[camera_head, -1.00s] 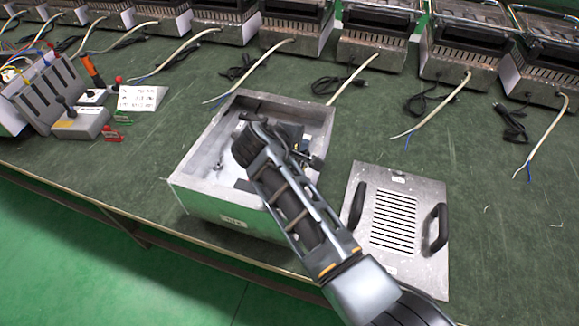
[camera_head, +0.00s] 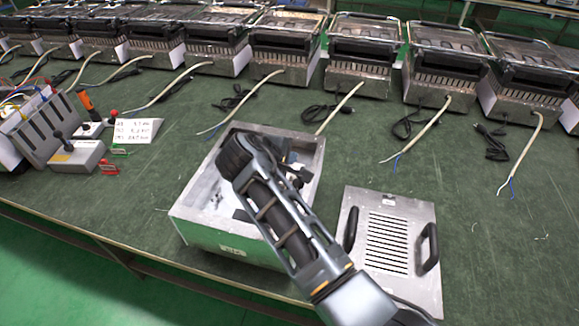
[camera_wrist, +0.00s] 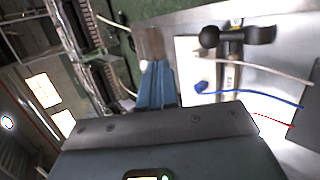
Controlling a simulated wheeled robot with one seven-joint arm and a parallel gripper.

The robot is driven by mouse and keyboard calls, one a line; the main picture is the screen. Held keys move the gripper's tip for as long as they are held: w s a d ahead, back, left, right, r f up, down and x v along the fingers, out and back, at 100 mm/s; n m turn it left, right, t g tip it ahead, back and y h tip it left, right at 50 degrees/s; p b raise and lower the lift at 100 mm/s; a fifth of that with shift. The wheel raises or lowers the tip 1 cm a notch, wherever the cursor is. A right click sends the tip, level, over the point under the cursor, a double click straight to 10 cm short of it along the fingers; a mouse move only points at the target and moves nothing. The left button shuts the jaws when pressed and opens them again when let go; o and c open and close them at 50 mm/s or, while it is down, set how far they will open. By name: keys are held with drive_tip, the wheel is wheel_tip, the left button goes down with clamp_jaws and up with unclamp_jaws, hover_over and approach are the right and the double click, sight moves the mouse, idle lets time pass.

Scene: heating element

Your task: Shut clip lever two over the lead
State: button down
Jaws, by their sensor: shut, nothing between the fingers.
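My gripper (camera_wrist: 156,72) shows in the wrist view as blue fingers held together with nothing between them. To its right is a clip with a black ball-ended lever (camera_wrist: 209,37) and a black cylindrical part (camera_wrist: 262,36) over a metal bracket. The fingers are apart from this lever in the picture. A white lead (camera_wrist: 270,66) and a blue lead (camera_wrist: 260,95) run beside the clip; the blue one ends in a blue tip. I cannot read which clip is number two. In the head view my arm reaches over the open metal box (camera_head: 212,237), hiding much of its inside.
A slotted metal cover (camera_head: 387,243) with two black handles lies right of the box. A grey clamp block (camera_head: 75,157) and a small sign (camera_head: 137,131) stand at the left. Several heaters (camera_head: 365,55) with loose cords line the back.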

wheel_tip(320, 180, up, 7)
drive_tip(key=a, duration=0.1)
drive_tip(key=shift+s+a+b, duration=0.25)
drive_tip(key=shift+a+b, duration=0.1)
idle(0.3)
